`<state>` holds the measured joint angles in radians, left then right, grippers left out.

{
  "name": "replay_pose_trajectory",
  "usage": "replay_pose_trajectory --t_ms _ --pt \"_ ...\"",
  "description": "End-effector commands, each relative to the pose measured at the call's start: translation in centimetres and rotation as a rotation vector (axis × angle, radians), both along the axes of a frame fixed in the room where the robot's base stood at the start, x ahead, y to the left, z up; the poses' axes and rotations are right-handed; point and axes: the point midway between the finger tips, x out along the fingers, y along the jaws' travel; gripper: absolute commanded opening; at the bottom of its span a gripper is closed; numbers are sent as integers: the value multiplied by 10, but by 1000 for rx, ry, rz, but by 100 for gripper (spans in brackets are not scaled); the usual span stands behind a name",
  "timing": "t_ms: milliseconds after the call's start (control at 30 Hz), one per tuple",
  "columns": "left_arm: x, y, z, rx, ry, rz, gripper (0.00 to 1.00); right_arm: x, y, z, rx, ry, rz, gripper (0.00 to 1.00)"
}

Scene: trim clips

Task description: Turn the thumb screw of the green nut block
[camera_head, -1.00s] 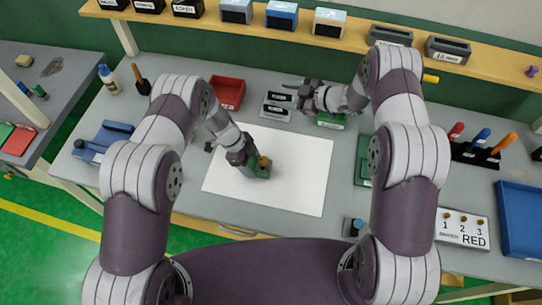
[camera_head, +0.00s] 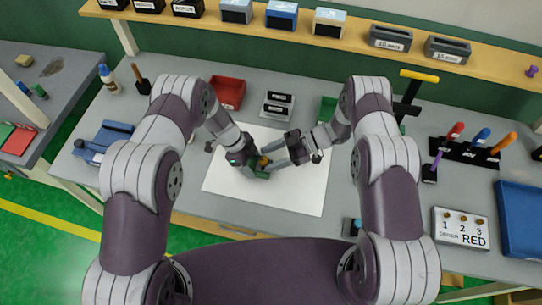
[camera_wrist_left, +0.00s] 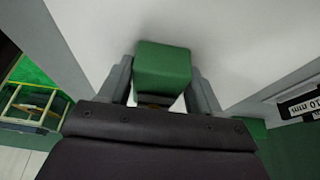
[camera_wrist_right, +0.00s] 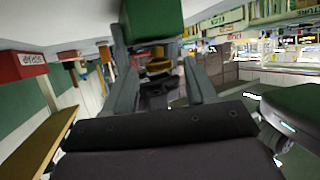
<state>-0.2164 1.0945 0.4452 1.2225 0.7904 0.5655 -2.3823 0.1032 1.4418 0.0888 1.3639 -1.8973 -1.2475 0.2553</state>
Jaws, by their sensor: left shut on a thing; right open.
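The green nut block (camera_head: 262,174) is over the white sheet in the middle of the table; it also shows in the left wrist view (camera_wrist_left: 162,66) and the right wrist view (camera_wrist_right: 152,18). My left gripper (camera_head: 250,166) is shut on it, one finger on each side. Its brass-yellow thumb screw (camera_head: 263,161) faces right, and it shows in the right wrist view (camera_wrist_right: 159,66). My right gripper (camera_head: 279,160) is open, close to the right of the block. The screw appears between its fingers; I cannot tell whether they touch it.
The white sheet (camera_head: 300,200) is otherwise bare. A T-handled tool (camera_head: 410,100) and a rack of screwdrivers (camera_head: 470,152) stand to the right. A blue tray (camera_head: 522,222) is at the far right.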

Motion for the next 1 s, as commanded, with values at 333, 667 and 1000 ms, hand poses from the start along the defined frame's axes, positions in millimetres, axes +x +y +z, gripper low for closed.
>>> replay_pose_trajectory --t_ms 333,667,1000 --pt "0 0 0 0 0 0 26 -1 5 -2 0 -1 0 47" --pt "0 0 0 0 0 0 26 -1 5 -2 1 -1 -6 2" --pt "0 0 0 0 0 0 26 -4 5 0 5 0 -145 2"
